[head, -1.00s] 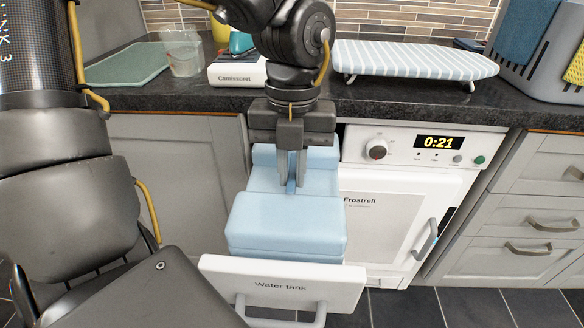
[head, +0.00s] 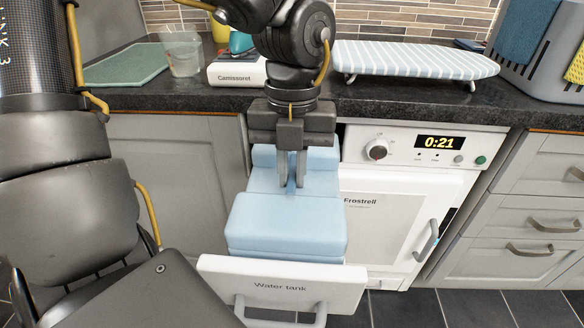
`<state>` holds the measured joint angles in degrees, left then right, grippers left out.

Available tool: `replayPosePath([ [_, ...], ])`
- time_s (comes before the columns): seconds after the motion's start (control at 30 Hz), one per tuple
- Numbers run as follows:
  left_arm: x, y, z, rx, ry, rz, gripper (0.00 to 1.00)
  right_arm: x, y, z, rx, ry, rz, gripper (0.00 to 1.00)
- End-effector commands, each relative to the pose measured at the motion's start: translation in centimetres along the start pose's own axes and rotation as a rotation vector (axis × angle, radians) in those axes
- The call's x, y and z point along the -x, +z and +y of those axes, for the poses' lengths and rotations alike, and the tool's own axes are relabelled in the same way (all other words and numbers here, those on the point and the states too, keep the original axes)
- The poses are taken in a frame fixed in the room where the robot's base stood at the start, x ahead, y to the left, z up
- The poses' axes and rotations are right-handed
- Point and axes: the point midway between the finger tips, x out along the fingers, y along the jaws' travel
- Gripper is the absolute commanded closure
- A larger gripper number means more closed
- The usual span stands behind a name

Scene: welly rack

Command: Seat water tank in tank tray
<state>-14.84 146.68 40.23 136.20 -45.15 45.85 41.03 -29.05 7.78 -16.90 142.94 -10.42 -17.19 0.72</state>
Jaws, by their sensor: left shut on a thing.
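The light blue water tank (head: 286,222) sits at the tank tray, whose white front panel (head: 282,285) reads "Water tank" and has a handle below. The tray is pulled out from the white dryer (head: 405,215). My left gripper (head: 291,184) points down and is shut on a ridge at the middle of the tank. The tank's underside and the tray floor are hidden, so I cannot tell whether the tank rests fully down. My right gripper is not in view.
The dark worktop (head: 385,100) behind carries an ironing board (head: 413,60), a clear jug (head: 182,54), a green mat (head: 127,66), a "Camissoret" box (head: 237,74) and a grey basket (head: 550,65). Cabinets stand on both sides of the dryer. Dark floor tiles (head: 475,308) are clear at right.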

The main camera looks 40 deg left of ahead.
Motion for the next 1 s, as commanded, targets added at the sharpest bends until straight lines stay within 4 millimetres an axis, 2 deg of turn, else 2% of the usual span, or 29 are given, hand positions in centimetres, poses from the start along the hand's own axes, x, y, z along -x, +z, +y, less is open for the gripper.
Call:
replayPosePath([
  [1.0,-2.6,0.2,0.0,0.0,0.0,0.0,1.0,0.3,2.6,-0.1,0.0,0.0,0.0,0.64],
])
